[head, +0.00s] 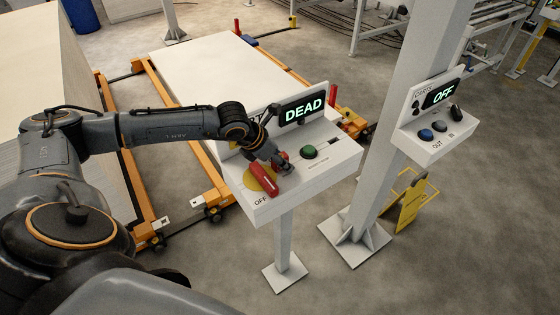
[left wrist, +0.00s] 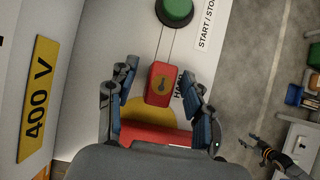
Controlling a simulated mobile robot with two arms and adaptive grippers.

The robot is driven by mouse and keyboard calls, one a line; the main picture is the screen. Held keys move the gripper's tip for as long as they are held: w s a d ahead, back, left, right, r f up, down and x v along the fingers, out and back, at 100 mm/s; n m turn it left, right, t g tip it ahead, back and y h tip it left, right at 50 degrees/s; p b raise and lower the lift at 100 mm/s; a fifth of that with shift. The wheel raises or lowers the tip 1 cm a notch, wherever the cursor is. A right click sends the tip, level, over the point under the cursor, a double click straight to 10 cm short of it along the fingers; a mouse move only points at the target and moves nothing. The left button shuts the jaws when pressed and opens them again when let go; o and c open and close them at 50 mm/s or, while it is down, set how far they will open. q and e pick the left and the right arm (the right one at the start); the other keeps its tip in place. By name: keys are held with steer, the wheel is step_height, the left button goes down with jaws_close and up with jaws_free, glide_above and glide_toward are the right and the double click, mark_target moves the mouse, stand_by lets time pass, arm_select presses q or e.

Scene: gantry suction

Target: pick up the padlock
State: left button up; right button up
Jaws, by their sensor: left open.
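The padlock (left wrist: 160,83) is a red block with a keyhole mark on its face. In the left wrist view it lies between the two blue-padded fingers of my left gripper (left wrist: 161,96), with a visible gap on each side. In the head view my left gripper (head: 279,158) points down over the left part of the white control panel. There the padlock (head: 284,155) is mostly hidden by the fingers, with only a bit of red showing. The gripper is open. The shackle is not clear in either view.
The panel (head: 332,160) also carries a red handle (head: 258,180) on a yellow disc, a green button (head: 309,151) and a "DEAD" display (head: 302,110). A grey post (head: 400,120) with a second box stands to the right. A dark arm-like shape (left wrist: 270,155) shows at lower right.

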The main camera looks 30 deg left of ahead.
arm_select(q)
jaws_close()
steer(key=shift+r, duration=0.2)
